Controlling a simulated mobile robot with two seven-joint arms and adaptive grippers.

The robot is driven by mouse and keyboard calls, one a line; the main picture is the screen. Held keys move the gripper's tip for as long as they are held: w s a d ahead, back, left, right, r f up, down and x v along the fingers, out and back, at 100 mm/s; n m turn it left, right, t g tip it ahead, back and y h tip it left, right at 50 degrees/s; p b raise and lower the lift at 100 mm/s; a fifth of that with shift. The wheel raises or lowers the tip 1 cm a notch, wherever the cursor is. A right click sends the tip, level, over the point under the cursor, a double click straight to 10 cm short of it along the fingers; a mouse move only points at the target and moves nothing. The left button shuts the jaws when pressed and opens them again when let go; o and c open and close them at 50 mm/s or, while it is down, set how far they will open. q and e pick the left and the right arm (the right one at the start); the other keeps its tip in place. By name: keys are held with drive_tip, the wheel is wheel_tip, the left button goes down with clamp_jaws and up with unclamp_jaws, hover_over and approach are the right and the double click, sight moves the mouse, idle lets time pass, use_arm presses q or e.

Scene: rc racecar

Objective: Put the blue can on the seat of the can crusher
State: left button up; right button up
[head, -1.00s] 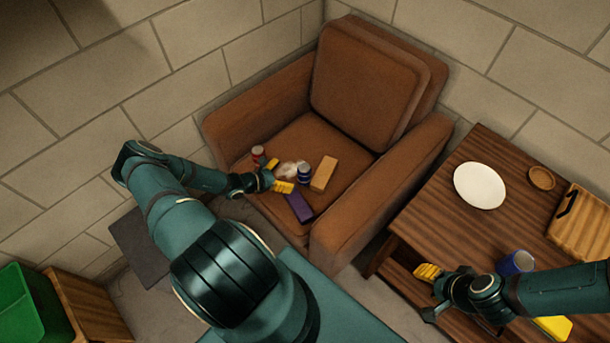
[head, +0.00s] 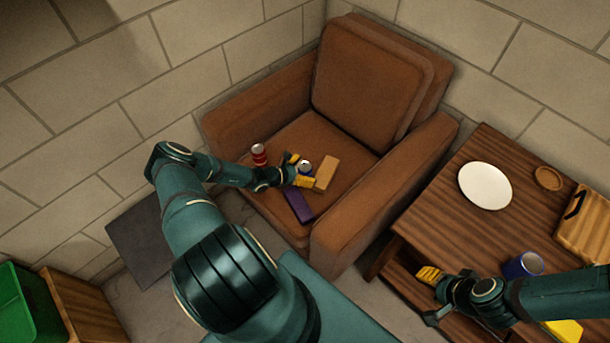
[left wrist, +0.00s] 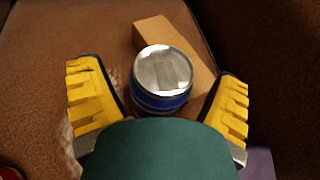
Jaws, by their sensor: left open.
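The blue can (head: 305,166) with a silver top stands upright on the armchair's seat. In the left wrist view the blue can (left wrist: 162,80) sits between the two yellow fingers, with a gap on each side. My left gripper (head: 298,170) is open around it; its fingers hide part of the can in the head view. My right gripper (head: 431,277) is over the front edge of the wooden table; I cannot tell whether its fingers are open. I cannot make out a can crusher in these views.
On the brown armchair (head: 275,140), a red can (head: 259,155), a tan block (head: 326,174) and a purple block (head: 298,206) lie close by. The wooden table (head: 440,215) holds a white plate (head: 485,186), a blue cup-like object (head: 523,264) and a wooden box (head: 585,225).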

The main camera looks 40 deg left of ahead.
use_arm(q)
drive_tip(key=c, duration=1)
drive_tip(key=shift+r, duration=0.1)
